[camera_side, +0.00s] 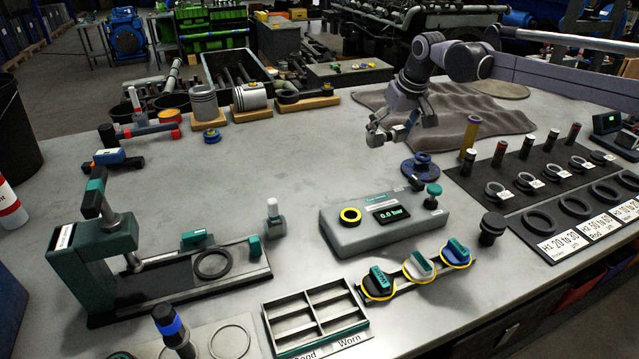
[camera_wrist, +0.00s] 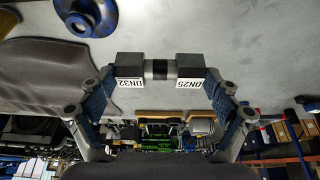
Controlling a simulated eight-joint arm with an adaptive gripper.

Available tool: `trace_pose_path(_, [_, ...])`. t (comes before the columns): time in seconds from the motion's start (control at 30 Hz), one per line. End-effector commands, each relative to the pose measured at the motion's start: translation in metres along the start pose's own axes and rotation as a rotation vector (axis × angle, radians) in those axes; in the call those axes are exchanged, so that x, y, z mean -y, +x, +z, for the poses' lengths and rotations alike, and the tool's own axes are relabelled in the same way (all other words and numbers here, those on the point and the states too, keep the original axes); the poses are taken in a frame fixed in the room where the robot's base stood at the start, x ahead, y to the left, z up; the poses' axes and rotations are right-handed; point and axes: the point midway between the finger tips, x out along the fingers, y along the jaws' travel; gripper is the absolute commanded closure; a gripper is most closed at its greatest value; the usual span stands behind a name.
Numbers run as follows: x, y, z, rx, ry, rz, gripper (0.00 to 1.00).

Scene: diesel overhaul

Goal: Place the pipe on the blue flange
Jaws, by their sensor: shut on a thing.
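The blue flange (camera_side: 421,167) is a round stepped disc on the grey bench, below and slightly right of my gripper (camera_side: 402,132). The flange also shows at the top left of the wrist view (camera_wrist: 88,14). In the wrist view my gripper (camera_wrist: 160,85) is shut on the pipe (camera_wrist: 160,69), a short silver piece with a black middle band. The pipe is too small to make out clearly in the side view.
A grey cloth (camera_side: 455,118) lies behind the flange. The bench left of the flange is mostly clear.

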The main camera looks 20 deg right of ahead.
Motion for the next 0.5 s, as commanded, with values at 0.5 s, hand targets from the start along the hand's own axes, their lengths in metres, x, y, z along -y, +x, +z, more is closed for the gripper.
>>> trace_pose_path(0.5, [-0.201,-0.056,0.038,-0.006,0.011,0.0,0.51])
